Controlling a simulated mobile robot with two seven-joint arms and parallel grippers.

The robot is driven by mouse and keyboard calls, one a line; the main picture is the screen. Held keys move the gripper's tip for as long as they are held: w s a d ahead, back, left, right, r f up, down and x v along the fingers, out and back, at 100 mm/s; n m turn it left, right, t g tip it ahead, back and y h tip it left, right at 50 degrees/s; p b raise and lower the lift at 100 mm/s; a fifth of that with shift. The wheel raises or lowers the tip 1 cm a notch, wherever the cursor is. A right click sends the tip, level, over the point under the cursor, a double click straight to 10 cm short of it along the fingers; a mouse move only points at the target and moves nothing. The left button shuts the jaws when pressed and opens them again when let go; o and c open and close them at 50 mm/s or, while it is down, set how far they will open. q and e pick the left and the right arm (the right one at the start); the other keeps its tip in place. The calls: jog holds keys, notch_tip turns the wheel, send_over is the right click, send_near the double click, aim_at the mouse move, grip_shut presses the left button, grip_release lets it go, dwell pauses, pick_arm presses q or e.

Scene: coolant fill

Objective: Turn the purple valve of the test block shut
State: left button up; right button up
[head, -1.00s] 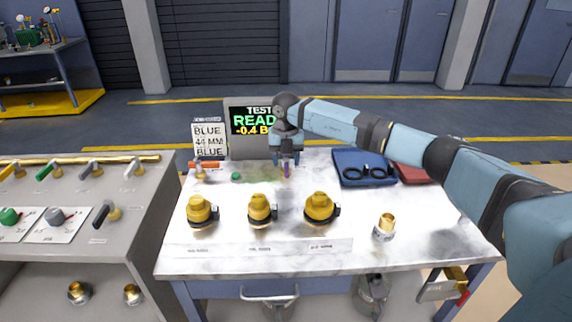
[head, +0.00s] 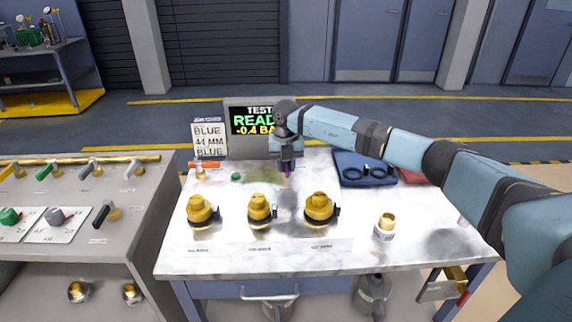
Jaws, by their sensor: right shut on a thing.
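The purple valve (head: 287,171) is a small purple handle at the back of the white table, in front of the test display (head: 252,122). It is mostly hidden by my right gripper (head: 287,167), which points down from above and is shut on it. How far the handle is turned cannot be told. The display reads "TEST", "READ..." and "-0.4 BA", partly covered by my right arm. My left gripper is not in the head view.
Three yellow-capped fittings stand in a row, the middle one (head: 259,209) below my gripper. An orange-handled valve (head: 205,167) and a green knob (head: 235,176) are to the left. A blue tray (head: 350,181) and a brass fitting (head: 385,226) are to the right. A grey bench (head: 130,230) adjoins.

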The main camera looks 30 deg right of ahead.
jog(key=n, duration=0.3)
jog(key=shift+d+n, duration=0.2)
jog(key=shift+n, duration=0.2)
jog(key=n, duration=0.5)
jog(key=shift+d+n, duration=0.3)
jog(key=n, duration=0.3)
jog(key=shift+d+b, duration=0.15)
jog(key=shift+b, duration=0.2)
jog(key=n, duration=0.3)
jog(key=shift+w+d, duration=0.1)
jog(key=shift+w, duration=0.05)
jog(key=shift+n, duration=0.9)
jog(key=shift+w+n+b, duration=0.1)
jog(key=shift+n+b, duration=0.2)
jog(key=shift+r, duration=0.1)
